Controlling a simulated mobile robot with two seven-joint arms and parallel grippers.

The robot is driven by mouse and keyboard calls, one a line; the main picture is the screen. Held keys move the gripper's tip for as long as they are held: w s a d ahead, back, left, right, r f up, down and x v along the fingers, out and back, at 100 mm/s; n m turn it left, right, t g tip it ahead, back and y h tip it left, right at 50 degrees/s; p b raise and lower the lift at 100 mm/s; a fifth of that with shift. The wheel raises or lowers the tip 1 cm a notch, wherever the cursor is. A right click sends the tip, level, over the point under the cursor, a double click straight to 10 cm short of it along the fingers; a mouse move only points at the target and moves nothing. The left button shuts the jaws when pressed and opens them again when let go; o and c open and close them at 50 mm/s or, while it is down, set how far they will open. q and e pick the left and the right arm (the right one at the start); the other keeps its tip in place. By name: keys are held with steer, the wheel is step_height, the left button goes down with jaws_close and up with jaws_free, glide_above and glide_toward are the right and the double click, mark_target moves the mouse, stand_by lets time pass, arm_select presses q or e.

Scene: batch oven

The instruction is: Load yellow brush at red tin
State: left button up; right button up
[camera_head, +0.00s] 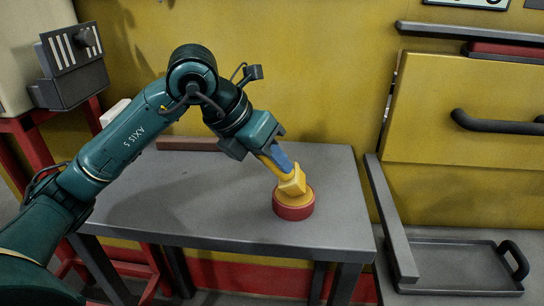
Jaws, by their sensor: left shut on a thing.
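My left gripper (274,153) reaches in from the left over the grey table. It is shut on the yellow brush (294,180), which it holds tilted with the broad end pointing down. The red tin (294,208) stands on the table near its right side, with a yellowish top. The brush's lower end is at the top of the tin and hides part of it. I cannot tell whether it touches or dips in. My right gripper is not in view.
The grey table (220,221) is mostly clear. A brown bar (186,144) lies at its back edge. At right are a dark tray (452,268) with a handle and a yellow oven door (468,110) with a black handle. A red stand is at left.

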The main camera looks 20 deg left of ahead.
arm_select(q)
steer(key=shift+r+p, duration=2.65)
steer(key=shift+r, duration=0.9)
steer(key=shift+a+f, duration=0.1)
